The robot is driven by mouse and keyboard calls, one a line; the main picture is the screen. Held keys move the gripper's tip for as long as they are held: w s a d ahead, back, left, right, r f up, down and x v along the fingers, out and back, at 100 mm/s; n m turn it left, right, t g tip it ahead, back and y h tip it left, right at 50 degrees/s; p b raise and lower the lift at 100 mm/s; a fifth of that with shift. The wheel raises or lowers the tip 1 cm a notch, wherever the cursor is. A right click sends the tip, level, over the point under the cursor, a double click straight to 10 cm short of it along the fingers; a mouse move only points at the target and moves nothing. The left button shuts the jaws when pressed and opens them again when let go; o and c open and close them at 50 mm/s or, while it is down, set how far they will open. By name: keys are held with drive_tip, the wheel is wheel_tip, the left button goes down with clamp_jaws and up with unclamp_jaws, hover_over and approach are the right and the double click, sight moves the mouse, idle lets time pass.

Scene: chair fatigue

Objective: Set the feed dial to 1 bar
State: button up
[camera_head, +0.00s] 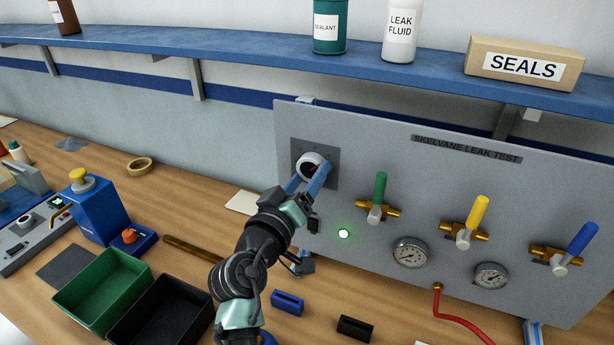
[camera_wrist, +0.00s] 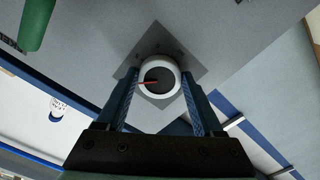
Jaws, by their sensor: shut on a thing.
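The feed dial (camera_head: 312,166) is a round knob with a white rim and dark face on a dark square plate (camera_head: 330,152), at the left of the grey leak test panel (camera_head: 375,140). In the wrist view the dial (camera_wrist: 159,77) shows a red pointer line toward the picture's left; the scale marks around it are too small to read. My gripper (camera_head: 312,180) reaches up to the panel with its blue fingers at the dial. In the wrist view the two fingers (camera_wrist: 161,88) stand on either side of the knob, shut on it.
Green (camera_head: 379,188), yellow (camera_head: 478,212) and blue (camera_head: 582,238) valve levers and two gauges (camera_head: 410,252) sit right of the dial. A green lamp (camera_head: 344,234) glows below. A blue shelf (camera_head: 260,55) runs above. Green (camera_head: 100,285) and black bins stand on the bench at left.

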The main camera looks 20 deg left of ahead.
drive_tip(key=n+p, duration=0.1)
drive_tip(key=n, duration=0.2)
drive_tip(key=shift+r+n, duration=0.1)
drive_tip(key=shift+n, duration=0.3)
drive_tip(key=n+p, duration=0.1)
drive_tip(key=n, duration=0.2)
drive_tip(key=shift+d+n, duration=0.1)
drive_tip(key=shift+n, duration=0.2)
drive_tip(key=n+p, duration=0.1)
drive_tip(key=n, duration=0.1)
drive_tip(key=n+p, duration=0.1)
drive_tip(key=n, duration=0.1)
drive_tip(key=n+p, duration=0.2)
drive_tip(key=shift+r, duration=0.25)
drive_tip(key=n+p, duration=0.3)
drive_tip(key=n, duration=0.3)
drive_tip(key=shift+r+n+p, duration=0.1)
drive_tip(key=shift+n+p, duration=0.25)
drive_tip(key=shift+n, duration=0.05)
drive_tip(key=n+p, duration=0.2)
drive_tip(key=n, duration=0.1)
drive_tip(key=shift+a+n+p, duration=0.2)
drive_tip(key=shift+n+p, duration=0.55)
drive_tip(key=shift+n, duration=0.85)
drive_tip(key=o, duration=1.4)
